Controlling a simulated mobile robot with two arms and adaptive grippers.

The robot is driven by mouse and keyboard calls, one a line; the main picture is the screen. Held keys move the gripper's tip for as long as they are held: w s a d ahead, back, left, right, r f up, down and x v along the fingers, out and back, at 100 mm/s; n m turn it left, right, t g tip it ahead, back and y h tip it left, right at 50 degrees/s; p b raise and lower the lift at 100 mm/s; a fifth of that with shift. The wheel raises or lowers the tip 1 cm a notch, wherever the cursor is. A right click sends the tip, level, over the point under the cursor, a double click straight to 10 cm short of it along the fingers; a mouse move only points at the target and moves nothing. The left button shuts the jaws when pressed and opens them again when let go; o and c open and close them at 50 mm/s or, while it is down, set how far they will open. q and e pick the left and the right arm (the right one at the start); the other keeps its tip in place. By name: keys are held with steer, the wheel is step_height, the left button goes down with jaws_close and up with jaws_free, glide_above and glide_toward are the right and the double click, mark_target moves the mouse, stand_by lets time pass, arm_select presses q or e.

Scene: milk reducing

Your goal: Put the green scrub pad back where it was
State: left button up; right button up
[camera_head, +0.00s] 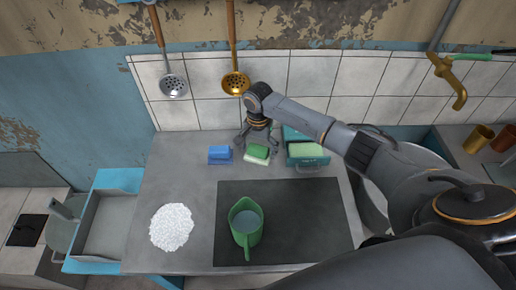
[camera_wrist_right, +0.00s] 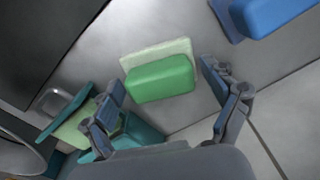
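The green scrub pad (camera_head: 257,153) lies on the grey counter, a dark green block beside or over a paler green layer. It also shows in the right wrist view (camera_wrist_right: 162,80), ahead of and between my fingers. My right gripper (camera_head: 256,142) is directly behind and above the pad in the head view, fingers spread. In the wrist view the right gripper (camera_wrist_right: 165,95) is open, with nothing held; I cannot tell whether a finger touches the pad. A teal box (camera_head: 298,134) to the right holds a green and pale block (camera_head: 305,150). My left gripper is not in view.
A blue sponge (camera_head: 220,155) lies just left of the pad. Two skimmers (camera_head: 235,83) hang on the tiled wall behind.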

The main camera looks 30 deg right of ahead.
mark_target(258, 148)
step_height(258, 148, up, 12)
steer(key=shift+r+b, duration=0.2)
steer(key=shift+b, duration=0.25)
stand_by(0.6)
